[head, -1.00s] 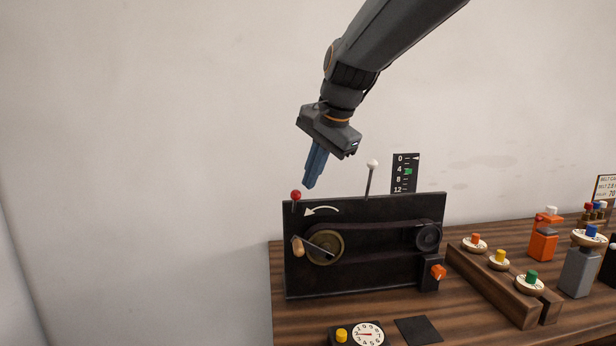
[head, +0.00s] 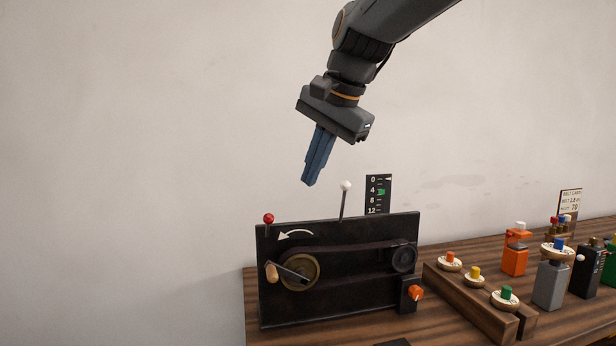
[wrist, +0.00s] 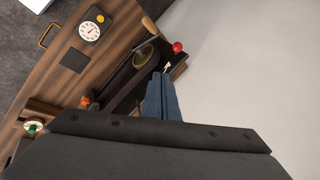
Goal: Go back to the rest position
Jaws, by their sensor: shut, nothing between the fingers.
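My gripper (head: 309,183) is shut and empty, its blue fingers pressed together. In the head view it hangs in the air above the black belt dynamo panel (head: 340,300), touching nothing. The panel carries a brass crank wheel (head: 300,271) with a wooden handle (head: 271,272), a belt, a red-knobbed lever (head: 268,218) and a white-knobbed lever (head: 345,186). In the wrist view the blue fingers (wrist: 162,76) point toward the panel's top, near the red knob (wrist: 177,47).
A wooden rack (head: 470,303) with several colour-topped discs lies to the right. Orange (head: 515,258), grey (head: 549,285) and black (head: 584,270) units stand beyond it. A dial (wrist: 90,31) lies before the panel. The air on the left is clear.

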